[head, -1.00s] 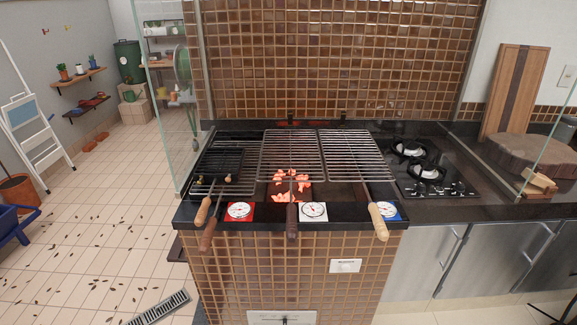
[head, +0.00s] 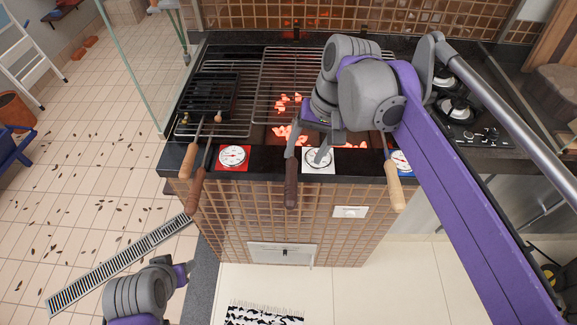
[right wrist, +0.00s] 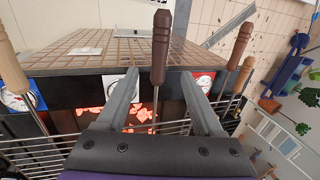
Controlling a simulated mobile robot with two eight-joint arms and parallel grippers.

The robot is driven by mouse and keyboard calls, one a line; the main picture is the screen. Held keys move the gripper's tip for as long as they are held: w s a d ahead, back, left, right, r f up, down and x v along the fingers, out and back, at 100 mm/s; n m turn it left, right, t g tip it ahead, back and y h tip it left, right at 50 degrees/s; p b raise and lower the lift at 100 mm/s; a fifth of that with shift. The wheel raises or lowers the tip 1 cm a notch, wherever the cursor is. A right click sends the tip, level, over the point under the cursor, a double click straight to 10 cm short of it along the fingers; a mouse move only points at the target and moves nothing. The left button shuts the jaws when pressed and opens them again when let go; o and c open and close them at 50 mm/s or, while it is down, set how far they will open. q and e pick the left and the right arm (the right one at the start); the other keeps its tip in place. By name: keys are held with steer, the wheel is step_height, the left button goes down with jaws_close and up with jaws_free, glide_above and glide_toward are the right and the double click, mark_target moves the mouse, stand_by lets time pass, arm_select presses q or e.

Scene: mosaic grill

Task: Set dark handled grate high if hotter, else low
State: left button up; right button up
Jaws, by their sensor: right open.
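The middle grate (head: 270,85) lies above glowing coals (head: 290,134). Its dark brown handle (head: 291,190) sticks out over the front edge and also shows in the right wrist view (right wrist: 160,45). My right gripper (head: 305,155) is open above the grill front, its fingers pointing towards the handle. In the right wrist view my right gripper (right wrist: 163,88) has one finger on each side of the handle and rod, touching neither visibly. Dials sit on red (head: 233,157), white (head: 318,158) and blue (head: 402,161) squares; their needles are too small to read.
Left grates have a tan handle (head: 188,161) and a reddish-brown handle (head: 196,190), close together. A pale wooden handle (head: 395,186) stands right of the dark one. A glass panel (head: 135,65) borders the grill's left. My right arm hides the right grate and part of the hob.

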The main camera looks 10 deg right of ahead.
mark_target(293, 178)
steer(key=x, duration=0.9)
steer(key=shift+s+a+f, duration=0.15)
steer(key=shift+f, duration=0.15)
jaws_close()
stand_by(1.0)
